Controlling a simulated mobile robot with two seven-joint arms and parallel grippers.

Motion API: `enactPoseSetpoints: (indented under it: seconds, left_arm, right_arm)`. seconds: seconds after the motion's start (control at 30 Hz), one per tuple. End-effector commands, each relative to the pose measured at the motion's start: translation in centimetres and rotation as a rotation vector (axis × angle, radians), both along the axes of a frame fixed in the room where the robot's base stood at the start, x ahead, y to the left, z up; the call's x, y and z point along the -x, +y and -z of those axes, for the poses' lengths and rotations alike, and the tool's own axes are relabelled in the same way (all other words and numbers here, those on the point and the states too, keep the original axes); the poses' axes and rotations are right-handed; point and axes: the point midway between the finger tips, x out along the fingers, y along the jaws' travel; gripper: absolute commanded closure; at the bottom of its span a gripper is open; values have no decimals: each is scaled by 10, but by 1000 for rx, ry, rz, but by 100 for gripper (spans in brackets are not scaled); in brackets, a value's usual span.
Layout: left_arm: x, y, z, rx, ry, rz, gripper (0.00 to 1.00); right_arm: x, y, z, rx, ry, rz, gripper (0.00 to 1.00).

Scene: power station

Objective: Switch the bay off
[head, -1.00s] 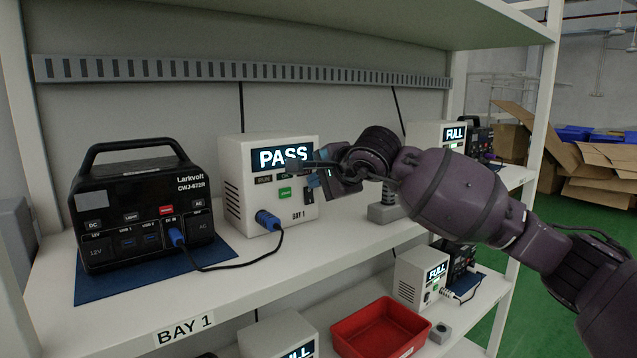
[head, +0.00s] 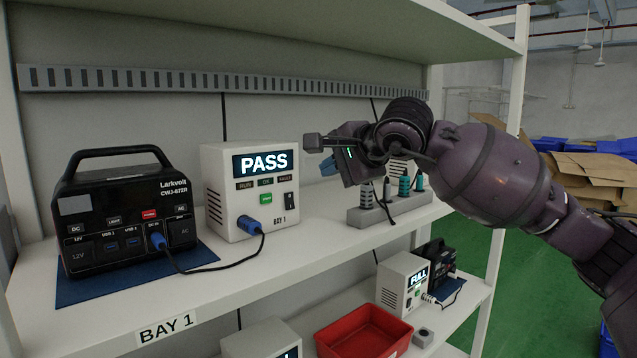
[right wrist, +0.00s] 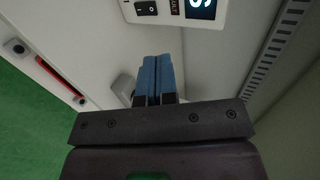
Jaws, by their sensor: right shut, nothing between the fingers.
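The white BAY 1 box (head: 215,165) stands on the shelf with its screen (head: 262,163) lit and reading PASS. Its black rocker switch (head: 289,201) is at the right of its front, beside a green button (head: 266,198). The switch also shows at the top of the right wrist view (right wrist: 147,8); which way it is pressed is hard to tell. My right gripper (head: 328,166) is just right of the box and apart from it. Its blue fingers (right wrist: 157,78) are together and empty. My left gripper is out of view.
A black Larkvolt power station (head: 125,205) sits on a blue mat at left, joined to the box by a blue-plugged cable. A grey socket strip (head: 368,216) with several plugs lies below my right gripper. A red bin (head: 362,335) stands on the lower shelf.

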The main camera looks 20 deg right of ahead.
Motion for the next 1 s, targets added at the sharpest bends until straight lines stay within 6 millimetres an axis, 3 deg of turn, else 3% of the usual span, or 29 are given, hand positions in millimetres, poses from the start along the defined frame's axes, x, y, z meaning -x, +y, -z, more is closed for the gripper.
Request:
enactPoseSetpoints:
  seconds: [0.23,0.77,0.87,1.0]
  left_arm:
    - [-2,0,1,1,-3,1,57]
    - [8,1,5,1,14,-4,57]
    - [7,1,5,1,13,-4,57]
    - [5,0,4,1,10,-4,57]
  right_arm:
    - [15,-5,-12,0,1,0,100]
    - [16,-5,-13,-1,1,-2,100]
    - [17,2,-5,-32,15,-26,100]
    - [27,36,29,-214,96,-144,100]
